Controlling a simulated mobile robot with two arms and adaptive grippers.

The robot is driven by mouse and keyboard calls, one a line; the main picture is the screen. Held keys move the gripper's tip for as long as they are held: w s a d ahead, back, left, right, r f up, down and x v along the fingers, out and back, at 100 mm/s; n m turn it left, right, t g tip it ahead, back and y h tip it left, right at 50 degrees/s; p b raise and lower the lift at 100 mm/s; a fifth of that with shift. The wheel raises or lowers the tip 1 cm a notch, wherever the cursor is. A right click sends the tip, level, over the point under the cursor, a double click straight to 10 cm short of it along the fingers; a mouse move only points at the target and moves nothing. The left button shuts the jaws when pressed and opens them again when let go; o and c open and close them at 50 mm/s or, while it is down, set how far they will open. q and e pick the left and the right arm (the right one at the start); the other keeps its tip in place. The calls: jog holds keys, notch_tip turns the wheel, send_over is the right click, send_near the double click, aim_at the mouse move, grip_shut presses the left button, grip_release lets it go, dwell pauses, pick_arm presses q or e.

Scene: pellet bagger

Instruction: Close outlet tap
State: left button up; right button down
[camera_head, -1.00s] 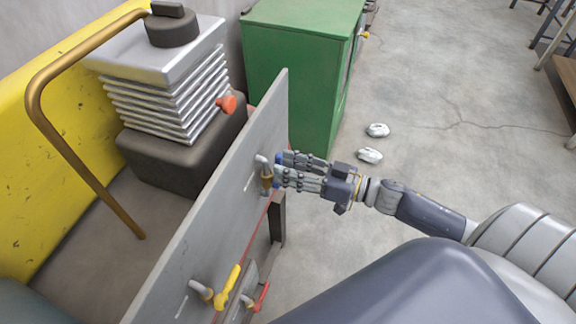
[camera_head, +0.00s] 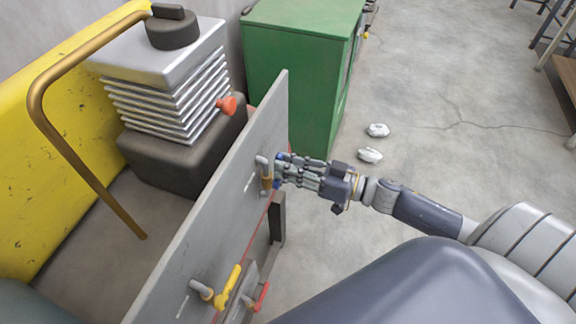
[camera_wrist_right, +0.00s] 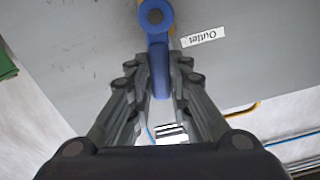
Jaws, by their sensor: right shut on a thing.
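The outlet tap has a blue handle (camera_wrist_right: 159,62) with a round hub, mounted on the grey panel beside a label reading "Outlet" (camera_wrist_right: 204,37). In the head view its brass body and grey pipe (camera_head: 265,172) stand out from the panel's right face. My right gripper (camera_head: 281,170) reaches in from the right, its fingertips at the tap. In the right wrist view the fingers (camera_wrist_right: 160,75) are shut on the blue handle, one on each side. The fingers partly hide the handle in the head view. My left gripper is not in view.
The grey panel (camera_head: 215,200) also carries a yellow-handled tap (camera_head: 229,287) and a red-handled tap (camera_head: 261,297) lower down. A green cabinet (camera_head: 300,75) stands behind.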

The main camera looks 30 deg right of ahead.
jog(key=w+d+f+m, duration=0.1)
jog(key=f+m, duration=0.1)
jog(key=m, duration=0.5)
jog(key=w+d+f+m+p, duration=0.1)
jog(key=w+d+f+m, duration=0.1)
jog(key=m, duration=0.6)
jog(key=shift+d+f+m, duration=0.2)
jog(key=shift+f+m, duration=0.1)
jog(key=shift+f, duration=0.55)
jog(key=c, duration=1.5)
grip_release()
jog(key=v, duration=1.2)
